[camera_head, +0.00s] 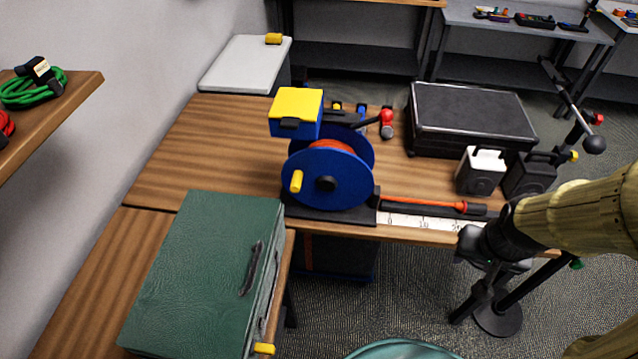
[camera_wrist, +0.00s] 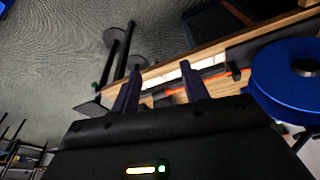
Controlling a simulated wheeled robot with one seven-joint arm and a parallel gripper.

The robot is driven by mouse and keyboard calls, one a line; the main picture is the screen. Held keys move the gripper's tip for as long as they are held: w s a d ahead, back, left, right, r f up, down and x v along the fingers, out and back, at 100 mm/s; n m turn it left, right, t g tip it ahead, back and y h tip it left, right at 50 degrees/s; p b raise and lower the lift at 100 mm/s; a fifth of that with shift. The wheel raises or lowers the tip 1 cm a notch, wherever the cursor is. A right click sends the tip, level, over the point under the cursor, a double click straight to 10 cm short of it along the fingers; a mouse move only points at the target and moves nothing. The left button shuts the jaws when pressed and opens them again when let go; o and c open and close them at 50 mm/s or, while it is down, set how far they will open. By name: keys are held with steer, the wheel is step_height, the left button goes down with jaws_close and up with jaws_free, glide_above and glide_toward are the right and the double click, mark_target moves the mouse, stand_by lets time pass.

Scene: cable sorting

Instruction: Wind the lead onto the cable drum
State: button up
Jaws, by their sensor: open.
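The blue cable drum (camera_head: 340,185) stands on a dark base at the front of the wooden bench. A yellow crank knob (camera_head: 296,181) juts from its near flange, and orange lead shows wound between the flanges. The orange lead's free length (camera_head: 425,202) runs right along a white ruler strip (camera_head: 408,221) to a black end (camera_head: 471,208). My gripper (camera_head: 472,245) is open at the bench's front edge, close to that end. In the wrist view its fingers (camera_wrist: 160,70) are apart, with the lead (camera_wrist: 213,71) and drum (camera_wrist: 290,80) beyond; contact cannot be told.
A yellow-and-blue box (camera_head: 296,112) sits behind the drum. A black case (camera_head: 470,115) and white and black canisters (camera_head: 480,171) stand right. A green case (camera_head: 205,265) fills the front left. A black stand (camera_head: 497,315) rises from the floor.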

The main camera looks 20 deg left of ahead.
steer(key=w+a+f+n+t+y, duration=0.1)
steer(key=w+a+f+t+y, duration=0.35)
steer(key=w+a+f, duration=0.7)
steer(key=s+a+m+t+y, duration=0.1)
steer(key=s+a+m+y, duration=0.3)
steer(key=s+a+y, duration=0.1)
steer(key=s+a+r+m+t+y, duration=0.1)
steer(key=s+a+m+y, duration=0.3)
steer(key=a, duration=0.6)
steer(key=t+y, duration=0.1)
steer(key=y, duration=0.1)
steer(key=shift+s+a+r+m+y, duration=0.2)
steer(key=shift+s+r+m+y, duration=0.05)
steer(key=shift+s+m+y, duration=0.15)
steer(key=shift+w+a, duration=0.1)
